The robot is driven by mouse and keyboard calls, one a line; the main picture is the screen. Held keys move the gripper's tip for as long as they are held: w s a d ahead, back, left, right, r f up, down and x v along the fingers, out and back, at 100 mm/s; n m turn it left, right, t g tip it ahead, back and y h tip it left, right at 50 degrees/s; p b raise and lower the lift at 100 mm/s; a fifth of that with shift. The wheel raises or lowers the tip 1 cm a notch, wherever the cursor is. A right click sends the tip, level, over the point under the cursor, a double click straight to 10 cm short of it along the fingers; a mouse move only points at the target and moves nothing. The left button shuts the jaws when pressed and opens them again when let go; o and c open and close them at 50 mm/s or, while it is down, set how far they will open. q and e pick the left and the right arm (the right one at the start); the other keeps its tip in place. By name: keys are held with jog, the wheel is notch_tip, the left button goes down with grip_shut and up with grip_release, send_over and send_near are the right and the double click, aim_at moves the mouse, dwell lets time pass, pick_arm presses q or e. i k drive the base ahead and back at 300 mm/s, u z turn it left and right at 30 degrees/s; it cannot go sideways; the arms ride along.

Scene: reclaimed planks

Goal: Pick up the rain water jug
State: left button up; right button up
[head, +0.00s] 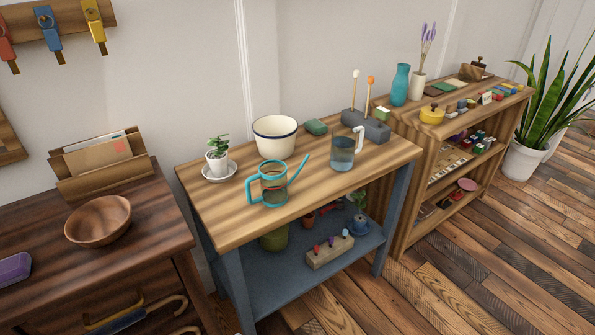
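A see-through jug (342,153) with a white handle at its upper right stands upright on the wooden top of the blue-legged table (225,222), towards its right side. It looks partly filled with blue-grey water, and I take it to be the rain water jug. Left of it on the same top stands a watering can (272,187) with teal handle and spout. The spout points up and right towards the jug, with a gap between them. Neither of my grippers is in view.
A cream pot (275,136), a green block (316,127) and a grey holder (366,126) stand behind the jug and can. A small potted plant (217,156) is at the left. The tabletop's front right is clear. A crowded shelf (405,130) adjoins at right.

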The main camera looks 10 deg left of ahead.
aim_at(348, 146)
jog(key=z, duration=1.4)
jog(key=i, duration=2.2)
jog(key=u, duration=3.9)
